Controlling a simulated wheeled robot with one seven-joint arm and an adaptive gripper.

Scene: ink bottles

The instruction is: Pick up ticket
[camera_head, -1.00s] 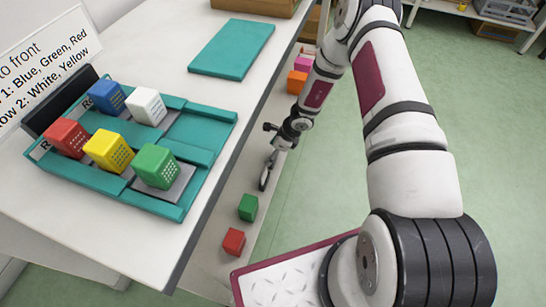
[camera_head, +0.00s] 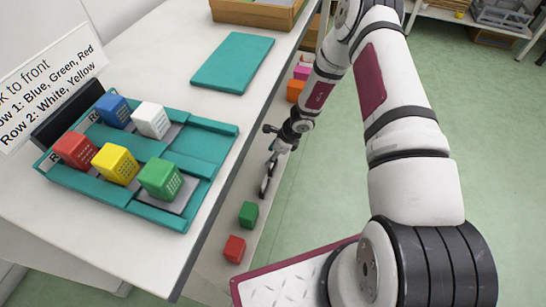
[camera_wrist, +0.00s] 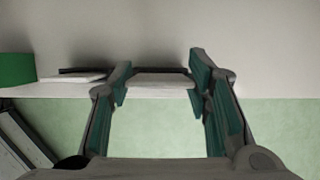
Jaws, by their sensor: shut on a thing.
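My gripper (camera_head: 267,178) is low beside the table, above the lower shelf's edge. In the wrist view its two fingers (camera_wrist: 160,85) stand on either side of a thin pale flat ticket (camera_wrist: 160,79) with a dark strip along its back. The gripper is shut on this ticket, which lies at the shelf's edge. Whether it is lifted cannot be told. The ticket cannot be made out in the head view. A similar pale piece (camera_wrist: 72,79) with a dark strip lies left of the fingers.
On the table, a teal tray (camera_head: 200,165) holds red, blue, white, yellow and green blocks. A sign (camera_head: 50,85) stands behind it. A teal mat (camera_head: 232,63) lies farther back. Green (camera_head: 248,214) and red (camera_head: 235,248) blocks sit on the lower shelf. Green floor (camera_head: 490,150) is open at right.

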